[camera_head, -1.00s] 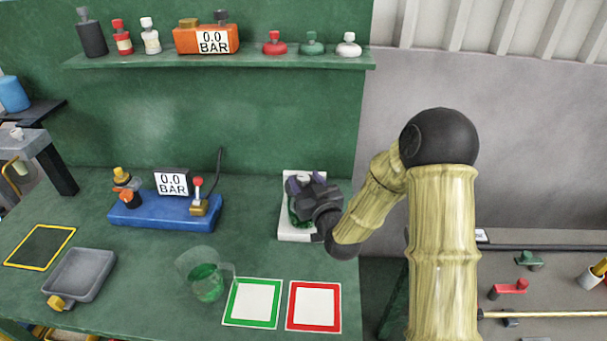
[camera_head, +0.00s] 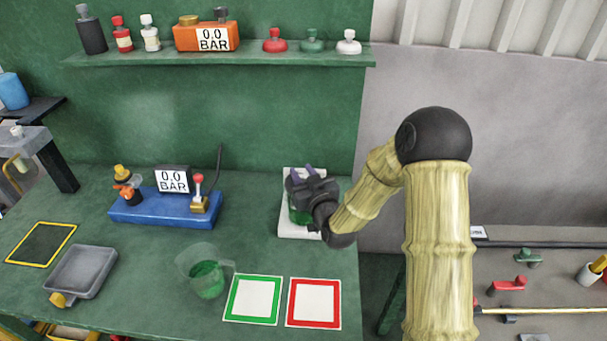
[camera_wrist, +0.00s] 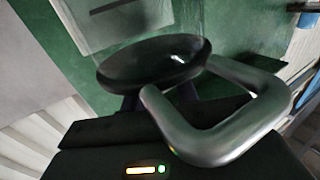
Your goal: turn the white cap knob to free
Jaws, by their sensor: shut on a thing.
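A small fixture with a green body (camera_head: 297,216) stands on a white base plate (camera_head: 292,233) at the back right of the green bench. My gripper (camera_head: 302,175) is over its top and shut on what appears to be the white cap knob. The knob is hidden behind the fingers in the head view. The wrist view shows a dark, shaded round disc (camera_wrist: 150,62) at the fingers, and a grey metal loop (camera_wrist: 225,120) in front. I cannot tell how far the knob is turned.
A blue base (camera_head: 165,210) with a 0.0 BAR gauge (camera_head: 172,181) stands to the left. A clear jug (camera_head: 205,272) with green liquid, a green-framed card (camera_head: 252,299) and a red-framed card (camera_head: 314,302) lie in front. A shelf (camera_head: 220,58) with bottles hangs above.

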